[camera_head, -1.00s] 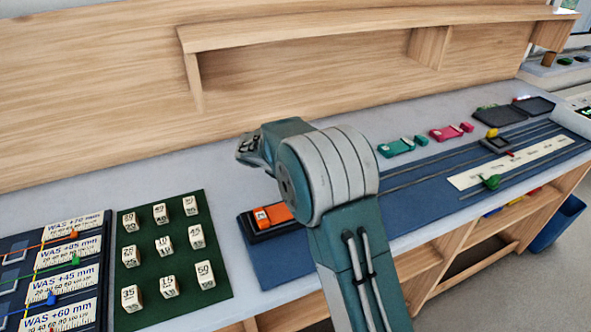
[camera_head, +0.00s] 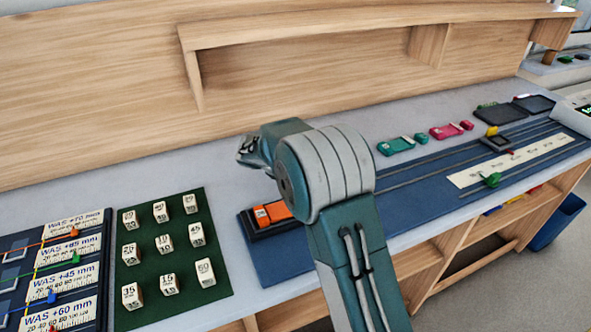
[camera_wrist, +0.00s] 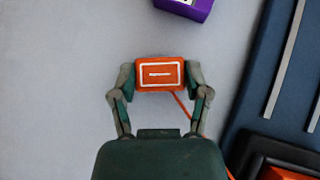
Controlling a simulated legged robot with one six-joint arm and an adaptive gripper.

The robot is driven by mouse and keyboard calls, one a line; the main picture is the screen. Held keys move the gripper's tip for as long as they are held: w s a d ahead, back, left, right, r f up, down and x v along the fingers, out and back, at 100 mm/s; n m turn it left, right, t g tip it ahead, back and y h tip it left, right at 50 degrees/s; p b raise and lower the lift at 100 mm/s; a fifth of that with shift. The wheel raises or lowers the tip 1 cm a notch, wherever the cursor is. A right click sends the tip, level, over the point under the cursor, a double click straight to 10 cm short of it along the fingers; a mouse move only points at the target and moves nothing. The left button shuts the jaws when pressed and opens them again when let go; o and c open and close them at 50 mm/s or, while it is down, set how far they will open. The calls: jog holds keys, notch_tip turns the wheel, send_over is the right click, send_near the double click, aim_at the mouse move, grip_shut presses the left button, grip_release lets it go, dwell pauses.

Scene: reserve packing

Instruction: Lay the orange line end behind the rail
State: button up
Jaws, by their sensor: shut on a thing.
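My gripper (camera_wrist: 160,78) is shut on the orange line end (camera_wrist: 160,88), a small orange block with a white outlined face and a short white dash. A thin orange line (camera_wrist: 183,107) runs from the block down to the right in the wrist view. A grey surface lies below the block; I cannot tell the gap between them. A grey rail (camera_wrist: 285,58) on a blue board lies to the right of the gripper, apart from it.
A purple block (camera_wrist: 184,8) lies above the gripper in the wrist view. An orange piece in a black holder (camera_head: 262,229) sits on the blue board (camera_head: 290,262). A green mat (camera_head: 190,240) with several white number cubes is at left. A wooden shelf (camera_head: 330,30) overhangs the back.

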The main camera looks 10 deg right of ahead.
jog(key=o, duration=1.1)
jog(key=v, duration=1.2)
jog(key=s+d+r+m+y, duration=0.2)
jog(key=s+d+r+m, duration=0.2)
jog(key=s+m, duration=0.3)
jog(key=s+d+r+m+y, duration=0.25)
jog(key=s+r+m, duration=0.2)
jog(key=s, duration=0.55)
jog(key=s+d+f+m+t+y, duration=0.1)
jog(key=s+f+m+y, duration=0.1)
jog(key=s+m, duration=1)
jog(key=s+y, duration=0.1)
jog(key=s, duration=0.4)
jog(key=shift+s+m, duration=0.2)
jog(key=shift+m, duration=0.15)
